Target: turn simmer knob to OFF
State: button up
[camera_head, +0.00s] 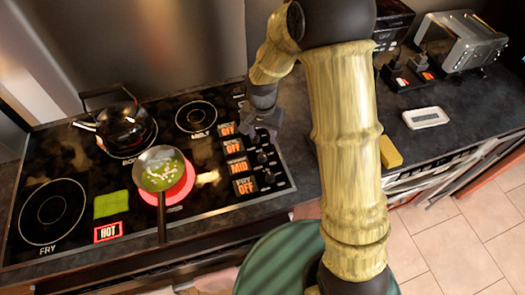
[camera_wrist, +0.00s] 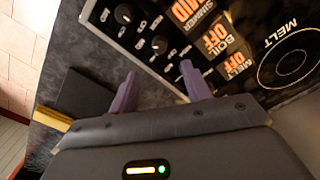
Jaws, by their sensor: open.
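The simmer display (camera_head: 239,165) reads MID on the stove's control panel, and it also shows at the top of the wrist view (camera_wrist: 190,12). The simmer knob appears to be the black knob beside it (camera_head: 262,157), seen in the wrist view (camera_wrist: 159,45) with a pale pointer mark. My gripper (camera_head: 262,133) points down over the upper end of the knob column. In the wrist view my gripper (camera_wrist: 160,72) is open and empty, its purple fingers apart. The simmer knob lies just beyond the fingertips, without visible contact. The right finger may hide another knob.
The fry knob (camera_wrist: 123,14) is close by. A pan (camera_head: 160,170) with green contents sits on a red-glowing burner, its handle toward the front. A black kettle (camera_head: 124,126) stands behind it. A yellow block (camera_head: 390,152) and white device (camera_head: 425,118) lie on the right counter.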

aim_at(262, 155)
notch_tip(262, 155, down, 11)
jog(key=shift+r+p, duration=0.15)
jog(key=shift+p, duration=0.85)
jog(key=shift+c, duration=0.2)
jog(key=c, duration=0.9)
